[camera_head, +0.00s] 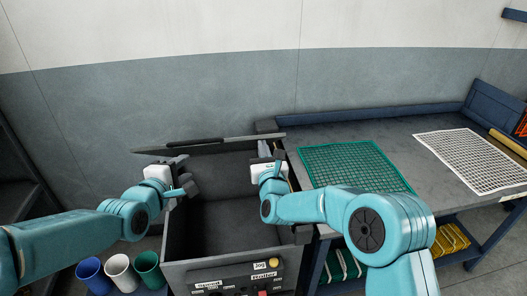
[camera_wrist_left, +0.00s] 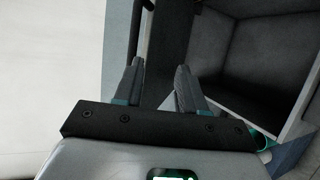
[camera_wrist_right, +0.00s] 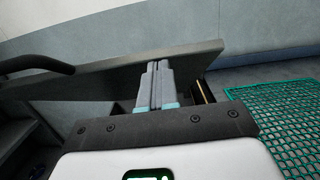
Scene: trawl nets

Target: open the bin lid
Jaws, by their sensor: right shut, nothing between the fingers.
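The grey bin (camera_head: 215,168) stands in the middle of the head view, its dark inside showing from above. Its lid (camera_head: 165,148) is raised at the back and seen almost edge-on, with a dark bar handle (camera_head: 195,142). In the right wrist view the lid (camera_wrist_right: 110,78) shows as a slanting slab with the handle (camera_wrist_right: 35,64) at left. My right gripper (camera_head: 266,150) is shut and empty, its fingertips overlapping the lid's right end; contact is unclear. My left gripper (camera_head: 190,187) is open and empty over the bin's left side; its fingers (camera_wrist_left: 158,62) show apart.
A workbench (camera_head: 400,140) at right carries a green net (camera_head: 350,165) and a white net (camera_head: 475,158). Blue, white and green cups (camera_head: 118,272) stand at the bin's lower left. The bin's front has a labelled control panel (camera_head: 235,280). A wall stands behind.

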